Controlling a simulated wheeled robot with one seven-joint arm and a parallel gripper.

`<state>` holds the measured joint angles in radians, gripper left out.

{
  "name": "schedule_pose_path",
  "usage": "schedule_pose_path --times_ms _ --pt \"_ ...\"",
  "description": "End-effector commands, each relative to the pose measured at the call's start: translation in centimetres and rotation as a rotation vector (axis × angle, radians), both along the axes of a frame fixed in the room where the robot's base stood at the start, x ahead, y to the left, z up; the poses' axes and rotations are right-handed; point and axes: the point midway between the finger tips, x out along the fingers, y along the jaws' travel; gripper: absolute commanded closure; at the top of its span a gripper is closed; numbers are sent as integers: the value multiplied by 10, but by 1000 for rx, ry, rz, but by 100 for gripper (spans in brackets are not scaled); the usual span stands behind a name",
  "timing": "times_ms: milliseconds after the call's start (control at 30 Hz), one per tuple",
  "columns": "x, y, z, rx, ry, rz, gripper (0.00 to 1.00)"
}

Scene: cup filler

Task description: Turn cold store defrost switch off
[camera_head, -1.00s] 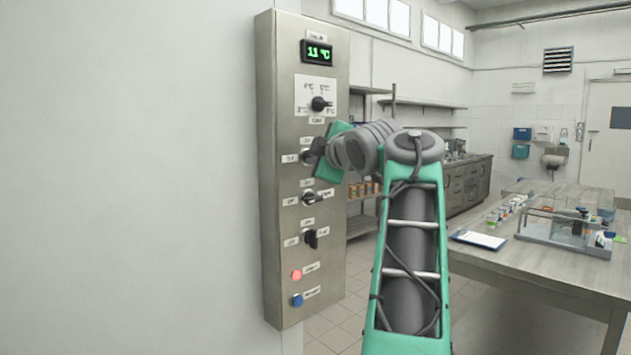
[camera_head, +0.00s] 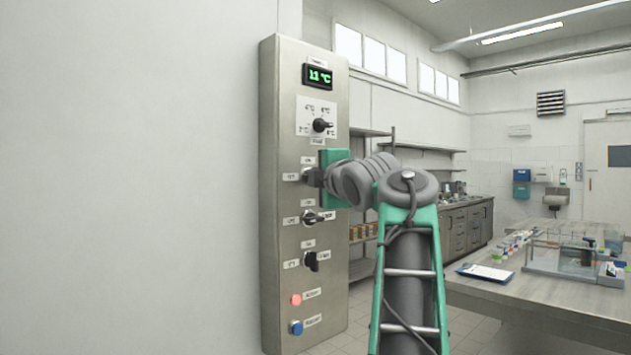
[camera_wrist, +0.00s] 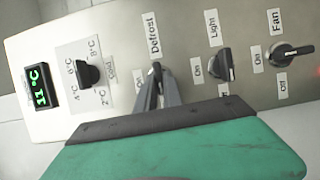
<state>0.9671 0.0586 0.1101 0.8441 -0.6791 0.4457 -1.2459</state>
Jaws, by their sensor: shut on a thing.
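The steel control panel (camera_head: 273,230) stands on the wall at left. My gripper (camera_head: 316,178) is at the defrost switch (camera_head: 308,174), the second control from the top, and is shut on it. In the wrist view my gripper's fingers (camera_wrist: 160,82) close around the defrost switch (camera_wrist: 157,70), below the word "Defrost". The fingers and hand cover most of the switch and part of its off label, so its exact pointing is hard to tell.
The cold dial (camera_head: 320,125) and a green 11 °C display (camera_head: 319,76) are above. The light switch (camera_head: 312,217) and fan switch (camera_head: 311,261) are below, then a lit red button (camera_head: 296,300) and a blue button (camera_head: 296,327). A worktable (camera_head: 500,295) stands at right.

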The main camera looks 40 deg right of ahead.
Motion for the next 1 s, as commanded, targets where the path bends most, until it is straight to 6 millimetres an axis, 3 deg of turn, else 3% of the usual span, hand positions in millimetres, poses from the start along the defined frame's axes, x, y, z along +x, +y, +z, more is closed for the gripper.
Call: schedule_pose_path --times_ms 200,233,500,767,1000 --pt "0 0 0 -2 1 1 100" --pt "0 0 0 -2 1 1 88" --pt "0 0 0 0 0 0 67" --pt "-3 1 0 -1 -1 -1 67" --pt "-43 15 0 -4 -1 -6 67"
